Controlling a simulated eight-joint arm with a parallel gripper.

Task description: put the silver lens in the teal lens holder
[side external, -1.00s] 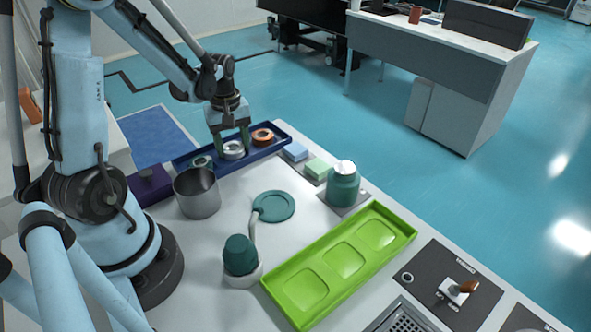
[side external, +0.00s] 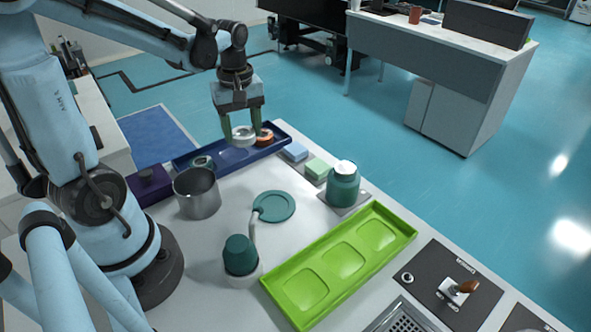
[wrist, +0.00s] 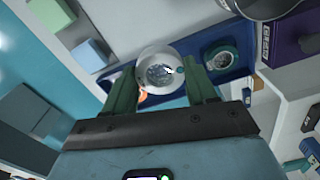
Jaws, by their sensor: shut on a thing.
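The silver lens (side external: 243,137) is a shiny ring held between the green fingers of my gripper (side external: 242,129), raised above the long blue tray (side external: 232,156). In the wrist view the silver lens (wrist: 160,73) sits between both fingertips (wrist: 163,80), with clear glass facing the camera. A flat teal round piece (side external: 274,206) on the white table joins a grey stem and a teal-and-white base (side external: 240,257); it looks like the teal lens holder. It is in front of my gripper and appears empty.
An orange ring (side external: 265,136) and a teal ring (side external: 203,163) lie in the blue tray.

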